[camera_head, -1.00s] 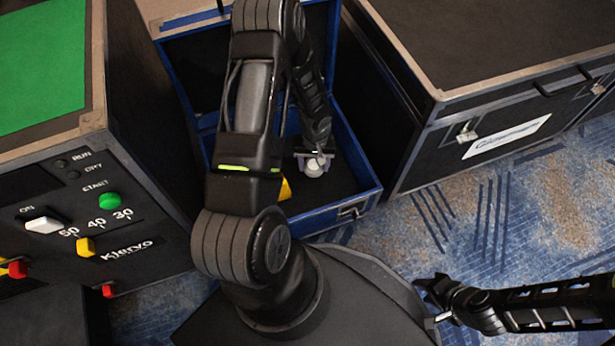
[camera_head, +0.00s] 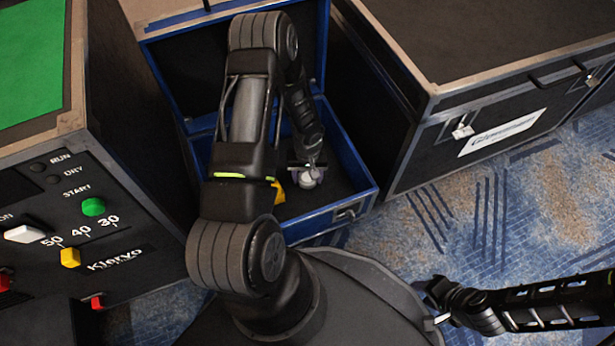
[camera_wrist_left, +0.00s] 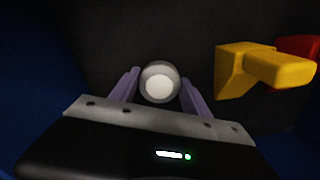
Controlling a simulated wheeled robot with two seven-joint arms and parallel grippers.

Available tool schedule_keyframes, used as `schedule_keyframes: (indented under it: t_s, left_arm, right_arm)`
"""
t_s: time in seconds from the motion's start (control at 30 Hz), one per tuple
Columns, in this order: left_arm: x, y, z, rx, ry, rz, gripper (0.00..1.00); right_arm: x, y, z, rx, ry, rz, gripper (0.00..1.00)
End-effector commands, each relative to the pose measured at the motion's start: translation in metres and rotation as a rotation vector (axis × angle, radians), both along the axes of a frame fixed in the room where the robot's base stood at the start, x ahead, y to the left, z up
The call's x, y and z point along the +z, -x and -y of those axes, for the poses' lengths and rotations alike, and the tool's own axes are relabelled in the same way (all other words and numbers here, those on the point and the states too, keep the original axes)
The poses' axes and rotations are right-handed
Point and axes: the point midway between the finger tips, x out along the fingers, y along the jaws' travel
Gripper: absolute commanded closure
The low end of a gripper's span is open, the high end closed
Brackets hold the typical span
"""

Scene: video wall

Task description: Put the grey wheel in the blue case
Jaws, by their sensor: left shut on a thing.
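The blue case (camera_head: 366,197) stands open on the floor, its lid tilted back behind it. My left arm reaches over the case, and my left gripper (camera_head: 306,178) is down inside it. The left gripper is shut on the grey wheel (camera_head: 309,180), a small round piece with a pale centre. In the left wrist view the wheel (camera_wrist_left: 160,82) sits between the two purple-grey fingers, above the dark case floor. Whether it touches the floor I cannot tell. My right gripper (camera_head: 433,303) is at the lower right, away from the case; its fingers are too small to judge.
A yellow part (camera_wrist_left: 240,72) and a red part (camera_wrist_left: 298,48) lie in the case, right of the gripper in the wrist view. A control box (camera_head: 120,240) with buttons stands left. A black flight case (camera_head: 440,130) stands right. Patterned carpet (camera_head: 470,215) is clear.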

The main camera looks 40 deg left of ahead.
Motion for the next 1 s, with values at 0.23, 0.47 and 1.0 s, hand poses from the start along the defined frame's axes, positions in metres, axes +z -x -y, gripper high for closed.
schedule_keyframes:
  t_s: [0.23, 0.47, 1.0]
  left_arm:
    - [-0.002, 0.0, 0.0, 0.0, 0.0, 0.0, 0.4]
    - [-0.002, 0.0, 0.0, 0.0, 0.0, 0.0, 0.23]
    - [0.031, 0.0, 0.0, 0.0, -0.001, 0.001, 0.23]
  right_arm:
    - [-0.002, 0.0, 0.0, 0.0, -0.001, 0.0, 0.64]
    - [-0.002, 0.0, 0.0, 0.0, 0.0, 0.0, 0.64]
    - [0.015, 0.003, -0.001, 0.002, 0.002, -0.002, 0.64]
